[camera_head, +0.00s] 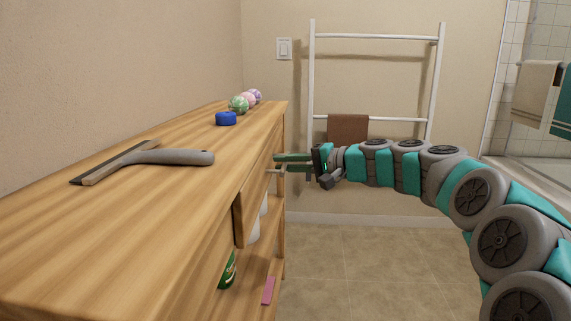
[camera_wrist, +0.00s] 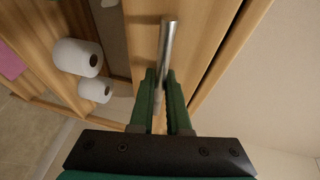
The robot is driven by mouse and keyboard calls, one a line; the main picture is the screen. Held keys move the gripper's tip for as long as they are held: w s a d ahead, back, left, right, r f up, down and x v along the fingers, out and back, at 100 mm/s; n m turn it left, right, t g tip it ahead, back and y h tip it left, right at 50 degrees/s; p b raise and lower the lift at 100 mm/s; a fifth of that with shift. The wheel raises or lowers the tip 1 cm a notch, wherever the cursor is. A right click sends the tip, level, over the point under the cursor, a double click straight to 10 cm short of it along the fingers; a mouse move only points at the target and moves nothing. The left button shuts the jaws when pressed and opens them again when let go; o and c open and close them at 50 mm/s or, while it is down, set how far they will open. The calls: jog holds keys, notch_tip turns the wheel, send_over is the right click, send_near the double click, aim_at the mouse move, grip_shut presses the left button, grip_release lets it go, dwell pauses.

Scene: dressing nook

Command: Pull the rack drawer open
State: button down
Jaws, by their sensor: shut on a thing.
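The wooden rack (camera_head: 130,215) runs along the left wall in the head view. Its drawer front (camera_head: 257,186) faces right, below the rack top. The wrist view shows the drawer front (camera_wrist: 200,30) close up, with a metal bar handle (camera_wrist: 167,38) on it. My gripper (camera_head: 276,164) is at the drawer front in the head view. In the wrist view its green fingers (camera_wrist: 161,80) lie on either side of the handle, shut on it. The handle's lower end is partly hidden between the fingers. I cannot tell whether the drawer is slightly out.
A squeegee (camera_head: 170,157), a blue round thing (camera_head: 226,118) and several patterned balls (camera_head: 239,104) are on the rack top. Paper rolls (camera_wrist: 77,57), a green bottle (camera_head: 228,272) and a pink thing (camera_head: 268,290) are lower in the rack. The floor (camera_head: 350,265) to its right is clear.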

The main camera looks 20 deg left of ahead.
jog(key=shift+d, duration=0.15)
jog(key=w+d+p, duration=0.1)
jog(key=w+d, duration=0.1)
jog(key=d, duration=0.8)
jog(key=w+d+p, duration=0.1)
jog(key=w+d, duration=0.2)
jog(key=d, duration=0.7)
jog(key=shift+d, duration=0.25)
jog(key=shift+f, duration=0.1)
jog(key=c, duration=0.9)
grip_release()
jog(key=shift+d, duration=0.1)
jog(key=v, duration=0.7)
jog(key=shift+d, duration=0.3)
